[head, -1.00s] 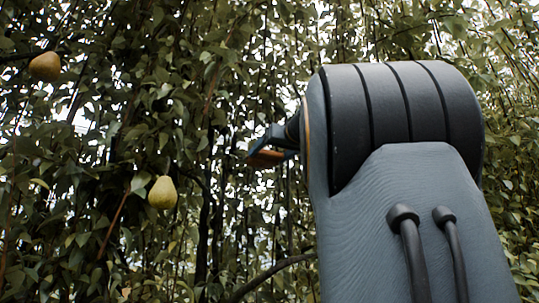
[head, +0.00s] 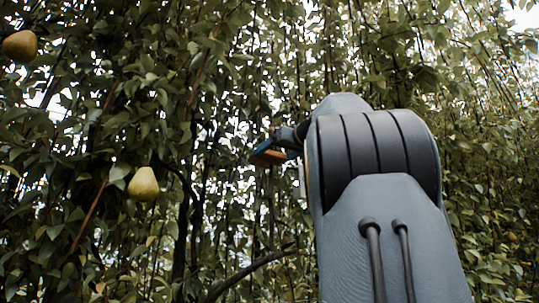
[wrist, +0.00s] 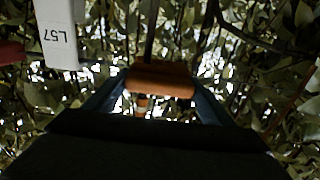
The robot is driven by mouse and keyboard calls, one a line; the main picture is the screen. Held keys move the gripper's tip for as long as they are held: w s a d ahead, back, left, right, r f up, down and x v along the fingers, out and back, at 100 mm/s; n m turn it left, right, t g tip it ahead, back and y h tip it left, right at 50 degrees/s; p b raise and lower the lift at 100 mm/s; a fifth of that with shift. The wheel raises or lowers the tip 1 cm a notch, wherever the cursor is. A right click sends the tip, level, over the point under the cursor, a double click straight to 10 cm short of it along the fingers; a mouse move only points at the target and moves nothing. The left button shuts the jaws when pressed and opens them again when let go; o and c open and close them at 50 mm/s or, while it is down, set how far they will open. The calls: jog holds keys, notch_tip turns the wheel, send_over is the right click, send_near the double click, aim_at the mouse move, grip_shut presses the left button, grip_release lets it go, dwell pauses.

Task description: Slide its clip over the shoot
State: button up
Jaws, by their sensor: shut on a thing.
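My gripper (wrist: 160,85) has blue fingers that meet at an orange-brown block in the wrist view. It is shut, and a small orange-and-pale banded piece (wrist: 142,103) shows just below the block. I cannot tell whether this piece is the clip. A white tag (wrist: 58,35) marked L57, upside down, is at the upper left; its link to my gripper is not visible. A thin dark shoot (wrist: 151,38) runs upright above the block; whether it touches is unclear. In the head view my gripper (head: 268,155) is before the foliage, partly hidden by my arm.
A ripe pear (head: 143,184) hangs left of my gripper, and another pear (head: 19,46) is at the upper left. A bare branch (head: 245,271) slants below my gripper. A dark red piece (wrist: 12,52) is at the wrist view's left edge. Dense leaves surround everything.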

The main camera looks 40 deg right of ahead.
jog(key=shift+d+r, duration=0.1)
jog(key=o, duration=1.3)
jog(key=shift+c, duration=0.2)
jog(key=shift+o, duration=1.3)
jog(key=shift+s+d, duration=0.1)
jog(key=shift+d, duration=0.1)
jog(key=shift+a, duration=0.1)
jog(key=shift+s, duration=0.1)
jog(key=s+b, duration=0.1)
jog(key=s, duration=0.1)
jog(key=s+b, duration=0.1)
jog(key=s, duration=0.1)
jog(key=s+b, duration=0.1)
jog(key=s, duration=0.1)
jog(key=shift+a, duration=0.4)
jog(key=shift+s+a, duration=0.2)
jog(key=shift+s, duration=0.6)
